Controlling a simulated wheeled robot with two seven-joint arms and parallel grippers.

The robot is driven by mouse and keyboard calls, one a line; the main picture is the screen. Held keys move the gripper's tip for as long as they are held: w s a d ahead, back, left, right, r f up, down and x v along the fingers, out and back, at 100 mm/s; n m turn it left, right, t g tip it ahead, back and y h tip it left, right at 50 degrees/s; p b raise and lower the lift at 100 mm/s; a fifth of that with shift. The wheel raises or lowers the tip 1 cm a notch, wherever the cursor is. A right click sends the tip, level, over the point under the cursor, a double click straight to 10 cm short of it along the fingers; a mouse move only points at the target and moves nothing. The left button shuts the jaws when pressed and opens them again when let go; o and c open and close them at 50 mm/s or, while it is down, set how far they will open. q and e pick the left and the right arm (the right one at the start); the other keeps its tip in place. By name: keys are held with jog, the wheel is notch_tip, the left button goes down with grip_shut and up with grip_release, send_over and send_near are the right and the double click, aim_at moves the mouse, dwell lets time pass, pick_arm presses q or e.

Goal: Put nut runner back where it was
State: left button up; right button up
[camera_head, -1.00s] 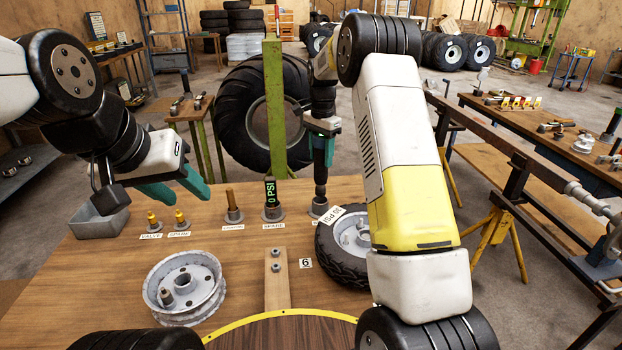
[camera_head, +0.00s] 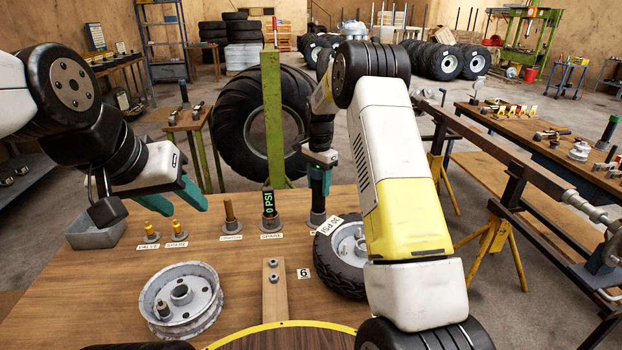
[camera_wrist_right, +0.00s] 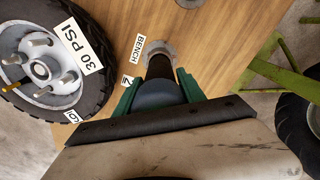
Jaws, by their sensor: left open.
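The nut runner is a dark upright cylinder (camera_wrist_right: 163,68) in the right wrist view. Its lower end stands at a grey ring holder (camera_head: 317,219) on the wooden bench; whether it is fully seated I cannot tell. My right gripper (camera_head: 320,186) has its green fingers on both sides of the nut runner, close against it, just above the holder. In the right wrist view the fingers (camera_wrist_right: 160,90) flank the dark body. My left gripper (camera_head: 190,197) is open and empty above the left part of the bench, near the yellow-topped valve pieces (camera_head: 151,231).
A tyred wheel marked 30 PSI (camera_head: 347,250) lies right of the holder. A 0 PSI gauge (camera_head: 269,205) and a brown post (camera_head: 230,215) stand left of it. A bare rim (camera_head: 180,300) and a grey tray (camera_head: 97,233) are further left. A green post (camera_head: 273,120) rises behind.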

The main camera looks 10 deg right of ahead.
jog(key=o, duration=0.4)
notch_tip(320, 180, up, 12)
jog(key=shift+f, duration=0.1)
jog(key=s+d+r+n+t+y, duration=0.1)
jog(key=s+r+n+t+y, duration=0.3)
jog(key=s+r, duration=1.15)
jog(key=s+f+n+t+h, duration=0.1)
jog(key=s+f+n, duration=0.1)
jog(key=s, duration=0.9)
jog(key=s+a+f+n+t, duration=0.1)
jog(key=s+f+n, duration=0.2)
jog(key=s, duration=0.8)
jog(key=shift+s+n+h, duration=0.15)
jog(key=shift+n+h, duration=0.25)
jog(key=shift+n, duration=0.8)
